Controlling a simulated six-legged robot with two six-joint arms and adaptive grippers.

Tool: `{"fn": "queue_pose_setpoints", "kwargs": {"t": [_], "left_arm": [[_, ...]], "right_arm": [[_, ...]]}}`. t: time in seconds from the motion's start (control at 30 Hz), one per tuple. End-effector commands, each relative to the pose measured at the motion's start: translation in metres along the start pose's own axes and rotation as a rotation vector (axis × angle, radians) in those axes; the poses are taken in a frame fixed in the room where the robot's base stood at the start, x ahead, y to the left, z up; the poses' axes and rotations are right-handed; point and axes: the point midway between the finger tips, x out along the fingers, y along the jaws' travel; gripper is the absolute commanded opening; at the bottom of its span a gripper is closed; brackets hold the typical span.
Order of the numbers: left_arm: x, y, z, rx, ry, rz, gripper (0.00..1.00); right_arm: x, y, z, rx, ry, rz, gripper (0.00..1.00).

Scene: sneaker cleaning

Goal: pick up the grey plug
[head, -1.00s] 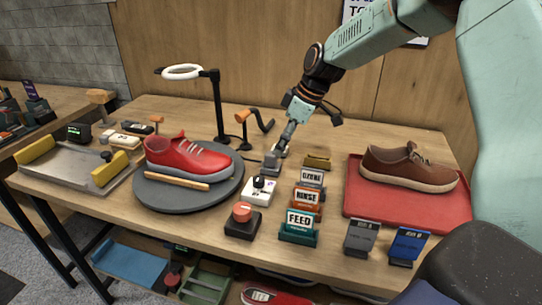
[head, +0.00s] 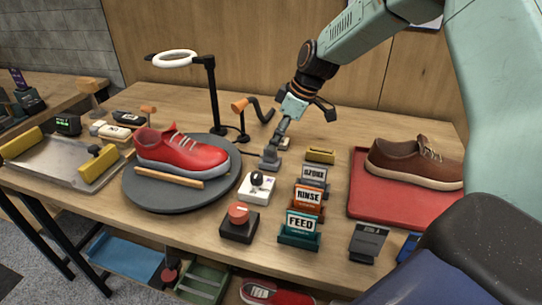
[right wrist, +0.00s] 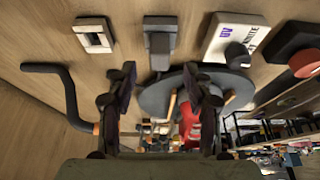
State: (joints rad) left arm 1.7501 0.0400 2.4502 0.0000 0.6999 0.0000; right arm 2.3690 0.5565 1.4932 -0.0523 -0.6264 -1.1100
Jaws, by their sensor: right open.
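The grey plug (head: 269,160) is a small grey block on the table, left of the middle of the head view's right half. In the right wrist view, the plug (right wrist: 160,42) lies ahead of the fingers, between a small socket box and a white switch box. My right gripper (head: 277,145) points down close to the plug and partly overlaps it in the head view. In the right wrist view its two fingers (right wrist: 160,86) are spread apart with nothing between them. Whether they touch the plug cannot be told. My left gripper is not in view.
A white switch box (head: 256,188) stands in front of the plug, with a small pale socket box (right wrist: 93,36) on its other side. A turntable (head: 190,199) holding a red sneaker is left. Label stands (head: 303,222) and a red tray (head: 375,215) are right.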

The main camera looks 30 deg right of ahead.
Motion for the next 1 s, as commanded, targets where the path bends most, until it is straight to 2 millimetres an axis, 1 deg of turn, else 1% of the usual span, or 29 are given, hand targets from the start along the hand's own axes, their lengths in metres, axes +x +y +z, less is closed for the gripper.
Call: {"fn": "queue_pose_setpoints", "kwargs": {"t": [0.03, 0.2, 0.33, 0.53, 1.0], "left_arm": [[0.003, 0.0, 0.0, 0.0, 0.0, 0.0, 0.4], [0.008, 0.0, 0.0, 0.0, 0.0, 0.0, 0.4], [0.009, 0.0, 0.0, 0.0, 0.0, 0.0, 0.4], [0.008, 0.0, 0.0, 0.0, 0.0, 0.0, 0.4], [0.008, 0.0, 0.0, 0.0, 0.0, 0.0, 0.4]], "right_arm": [[0.011, -0.002, 0.002, 0.0, -0.004, -0.001, 0.51], [0.033, -0.001, 0.002, 0.0, -0.003, 0.0, 0.51], [0.038, 0.0, 0.001, 0.0, -0.001, 0.001, 0.51], [0.037, 0.002, 0.0, 0.0, -0.001, 0.001, 0.51], [0.037, 0.002, 0.0, 0.0, -0.001, 0.001, 0.11]]}}
